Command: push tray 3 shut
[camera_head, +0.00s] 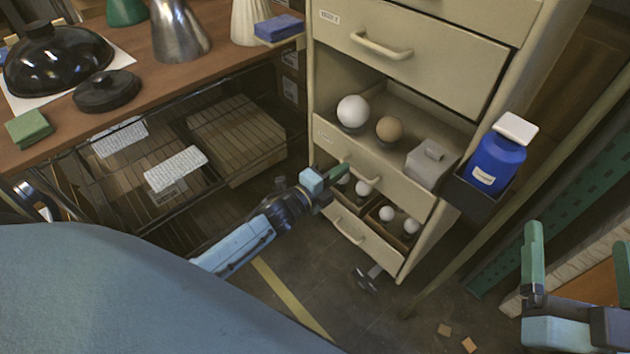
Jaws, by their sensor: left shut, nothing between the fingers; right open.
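A beige drawer cabinet (410,78) stands at the centre right. Its middle tray (395,182) has a bar handle and a label too small to read; a white ball (352,111), a tan ball (389,128) and a grey box (432,163) show behind its front. A lower tray (365,234) stands open, with several white bulbs in compartments. I cannot read which is tray 3. My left gripper (338,173) is shut and empty, at the middle tray's front beside its handle; contact is unclear. My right gripper (578,262) is open and empty at the right, away from the cabinet.
A blue bottle (497,163) with a white cap sits in a dark holder on the cabinet's right side. A wooden bench (200,72) with lamp shades and a wire rack (165,150) below are at left. Small wooden pieces (468,344) lie on the floor.

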